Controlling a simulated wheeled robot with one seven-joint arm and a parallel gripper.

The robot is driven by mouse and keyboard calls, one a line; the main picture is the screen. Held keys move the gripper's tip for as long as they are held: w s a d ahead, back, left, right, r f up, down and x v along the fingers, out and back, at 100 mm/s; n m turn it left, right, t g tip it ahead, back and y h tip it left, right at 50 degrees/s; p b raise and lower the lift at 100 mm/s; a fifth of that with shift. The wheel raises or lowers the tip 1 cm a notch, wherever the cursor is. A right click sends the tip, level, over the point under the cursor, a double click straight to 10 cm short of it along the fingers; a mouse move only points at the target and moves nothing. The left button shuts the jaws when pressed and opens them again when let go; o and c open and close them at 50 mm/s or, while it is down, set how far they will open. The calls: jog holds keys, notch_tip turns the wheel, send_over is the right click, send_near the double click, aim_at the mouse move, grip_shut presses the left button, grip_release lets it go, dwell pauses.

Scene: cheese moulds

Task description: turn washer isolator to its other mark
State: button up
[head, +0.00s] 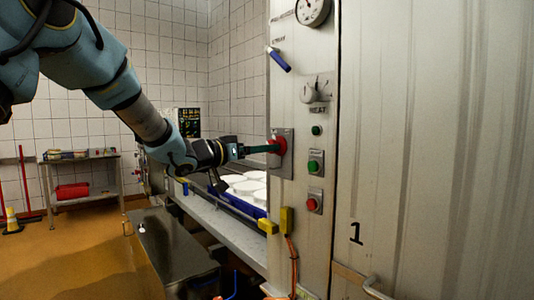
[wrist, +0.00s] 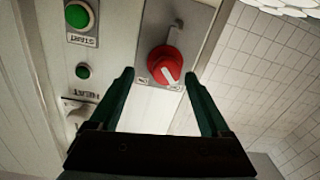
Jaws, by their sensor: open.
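The washer isolator appears to be the red rotary knob (head: 278,146) on a grey plate (head: 287,166) on the metal panel. In the wrist view the red knob (wrist: 160,62) has a white pointer slanting toward the lower edge of its plate. Small marks show along that edge, too small to read surely. My gripper (head: 262,149) is open and faces the knob from the left. In the wrist view its two green fingers (wrist: 158,76) lie on either side of the knob's lower part, with nothing held. I cannot tell whether they touch it.
Beside the knob are green buttons (head: 314,166), a red button (head: 313,204), a white heat knob (head: 308,93) and a blue-handled lever (head: 280,61). A gauge (head: 313,10) sits above. Below is a counter with white moulds (head: 247,187) in a blue tray. Open floor lies left.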

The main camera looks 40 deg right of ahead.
jog(key=a+b, duration=0.1)
jog(key=a, duration=0.7)
jog(key=shift+s+a+b, duration=0.15)
jog(key=shift+a+b, duration=0.1)
jog(key=shift+b, duration=0.1)
jog(key=w+a+f+n+t+y, duration=0.5)
jog(key=w+a+f, duration=0.25)
jog(key=a, duration=0.35)
jog(key=w+a+f+n+t+y, duration=0.5)
jog(key=w+a, duration=0.3)
jog(key=a, duration=0.3)
jog(key=s+a+f+n+g+y, duration=0.25)
jog(key=a+f+y, duration=0.5)
jog(key=a, duration=0.75)
jog(key=s+a+f+n+g, duration=0.1)
jog(key=s+a+f+g, duration=0.1)
jog(key=s+a+f, duration=0.2)
jog(key=s+a+f+n+g, duration=0.2)
jog(key=s+a, duration=0.4)
jog(key=s, duration=0.5)
notch_tip(320, 180, down, 2)
jog(key=shift+a+f+g, duration=0.15)
jog(key=shift+a+g, duration=0.2)
jog(key=shift+g, duration=0.1)
